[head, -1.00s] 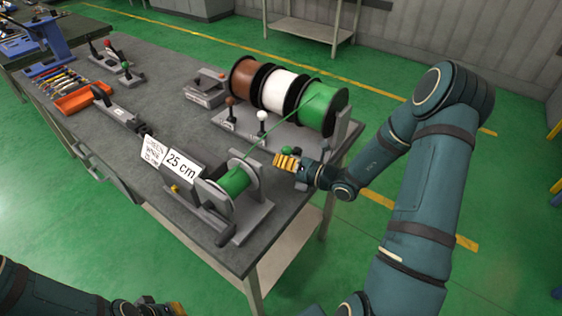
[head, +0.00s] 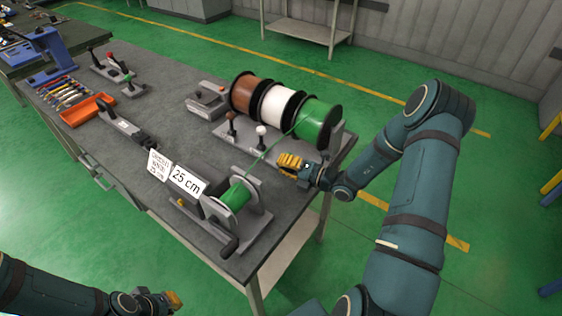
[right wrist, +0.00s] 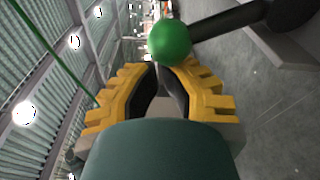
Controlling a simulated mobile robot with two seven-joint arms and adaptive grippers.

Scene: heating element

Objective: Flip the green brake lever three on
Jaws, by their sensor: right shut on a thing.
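Three spools of brown, white and green wire stand on a rack at the table's right end; the green spool (head: 316,122) is rightmost. Brake levers stand before them: one brown-knobbed (head: 231,117), one white-knobbed (head: 261,131). The green brake lever is hidden behind my right gripper (head: 284,166) in the head view. In the right wrist view its green ball knob (right wrist: 169,40) sits at the tips of my right gripper (right wrist: 163,70), which is shut on it. A dark lever rod runs right from the knob. My left gripper (head: 174,300) is low at the bottom edge, away from the table, its jaws unclear.
Green wire runs from the green spool to a small winding reel (head: 236,195) at the table's near end. A "25 cm" sign (head: 186,181) stands beside it. An orange tray (head: 88,110) and several tools lie further left.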

